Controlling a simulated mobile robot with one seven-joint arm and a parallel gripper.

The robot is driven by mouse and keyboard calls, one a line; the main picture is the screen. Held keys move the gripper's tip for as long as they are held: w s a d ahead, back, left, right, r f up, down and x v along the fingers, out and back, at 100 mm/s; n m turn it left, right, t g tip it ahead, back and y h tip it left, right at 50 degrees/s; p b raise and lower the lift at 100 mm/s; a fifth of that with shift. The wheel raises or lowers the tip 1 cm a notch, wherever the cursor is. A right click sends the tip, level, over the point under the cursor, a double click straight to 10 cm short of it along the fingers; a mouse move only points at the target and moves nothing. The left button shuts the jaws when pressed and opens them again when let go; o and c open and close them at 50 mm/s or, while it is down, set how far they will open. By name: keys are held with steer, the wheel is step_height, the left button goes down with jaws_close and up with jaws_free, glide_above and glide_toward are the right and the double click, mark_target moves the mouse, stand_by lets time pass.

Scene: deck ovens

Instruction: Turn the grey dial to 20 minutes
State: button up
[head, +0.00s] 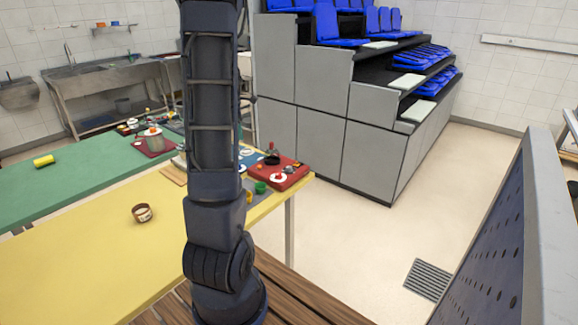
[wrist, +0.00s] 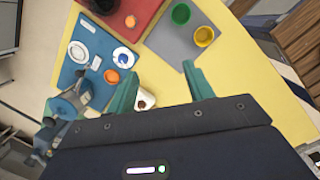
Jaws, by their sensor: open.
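I cannot make out a grey dial in either view. In the wrist view my gripper (wrist: 160,86) is open, with two teal fingers spread apart over the yellow table (wrist: 240,75) and nothing visible held between them. A small brown round item with a pale top (wrist: 146,99) shows beside the left finger, partly hidden by my gripper. A similar brown item (head: 142,213) stands alone on the yellow table in the head view; I cannot tell whether it bears a dial. My gripper is out of the head view, where my arm crosses the middle.
A red board (head: 293,180) with small items lies at the yellow table's far right corner. The wrist view shows a blue board (wrist: 82,42) with white plates and a grey mat (wrist: 165,45) with green and yellow cups. A green table (head: 75,182) stands behind.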

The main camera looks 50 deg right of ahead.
steer(key=s+d+f+n+y, duration=0.1)
steer(key=s+d+f, duration=0.2)
steer(key=d, duration=0.3)
steer(key=s+d+f+n, duration=0.1)
steer(key=s+d+f, duration=0.15)
steer(key=d, duration=0.35)
steer(key=n, duration=0.1)
glide_above(289, 167)
step_height(289, 167, down, 5)
steer(key=shift+t+y, duration=0.3)
step_height(289, 167, down, 11)
steer(key=shift+d+r, duration=0.1)
steer(key=c, duration=1)
steer(key=shift+o, duration=0.2)
steer(key=shift+w, duration=0.1)
